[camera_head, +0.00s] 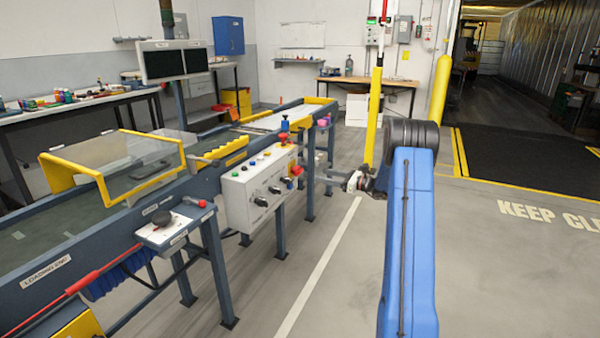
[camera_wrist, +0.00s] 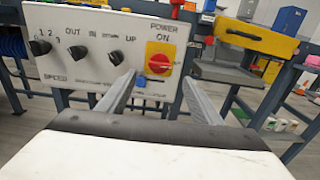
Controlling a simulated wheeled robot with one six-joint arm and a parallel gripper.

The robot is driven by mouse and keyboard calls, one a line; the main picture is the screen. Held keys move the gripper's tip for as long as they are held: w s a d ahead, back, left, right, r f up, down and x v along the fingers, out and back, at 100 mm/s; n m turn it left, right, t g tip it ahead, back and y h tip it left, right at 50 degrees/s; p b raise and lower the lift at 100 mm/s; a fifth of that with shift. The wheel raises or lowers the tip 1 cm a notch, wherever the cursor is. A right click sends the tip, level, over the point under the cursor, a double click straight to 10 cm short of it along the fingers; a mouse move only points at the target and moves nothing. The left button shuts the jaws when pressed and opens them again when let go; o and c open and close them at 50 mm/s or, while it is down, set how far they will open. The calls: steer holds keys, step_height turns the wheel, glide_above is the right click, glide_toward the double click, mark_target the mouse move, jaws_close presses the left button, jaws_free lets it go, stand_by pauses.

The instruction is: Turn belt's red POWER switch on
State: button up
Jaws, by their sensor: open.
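The red POWER switch (camera_wrist: 160,63) sits on a yellow plate at the right end of the white control panel (camera_wrist: 95,62), under the words POWER and ON. Its knob's exact angle is too small to tell. In the head view the red switch (camera_head: 297,170) is at the panel's right end. My gripper (camera_wrist: 158,78) is open and empty, its fingers pointing at the panel on either side of the lower part of the switch in the wrist view. In the head view my gripper (camera_head: 354,182) is to the right of the panel, with a visible gap.
Black knobs (camera_wrist: 116,57) and a blue part (camera_wrist: 141,82) are near the switch. The conveyor (camera_head: 100,222) carries a yellow-framed clear guard (camera_head: 125,160). A yellow post (camera_head: 374,115) stands behind my arm. Open floor (camera_head: 335,285) lies in front of the panel.

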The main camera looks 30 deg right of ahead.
mark_target(302, 171)
steer(key=x, duration=1.2)
steer(key=shift+w+a, duration=0.15)
steer(key=shift+a, duration=0.1)
steer(key=c, duration=1.1)
steer(key=shift+o, duration=0.2)
